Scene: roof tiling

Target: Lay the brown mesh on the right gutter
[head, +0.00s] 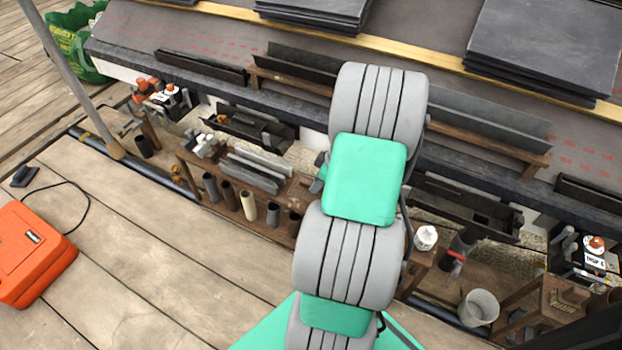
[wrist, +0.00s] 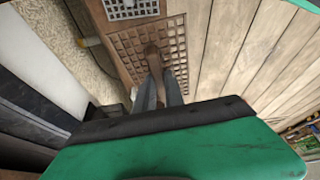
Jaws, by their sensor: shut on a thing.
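The brown mesh (wrist: 127,45) shows in the wrist view as a flat panel of square holes with a brown upright grip near its middle. My gripper (wrist: 163,88) is shut on this grip; its grey fingers stand over the panel. I cannot tell whether the mesh touches the bench below. In the head view my arm hides the gripper and mesh. The right gutter (head: 465,207) is a dark trough to the right of my arm, below the roof edge, with its left end partly hidden.
A pale mesh (wrist: 130,8) lies beyond the brown one. Left of my arm are another dark gutter (head: 248,128) and several tubes (head: 249,206) on a wooden bench. A white bucket (head: 478,307) stands at lower right. An orange case (head: 30,255) sits on the open planks.

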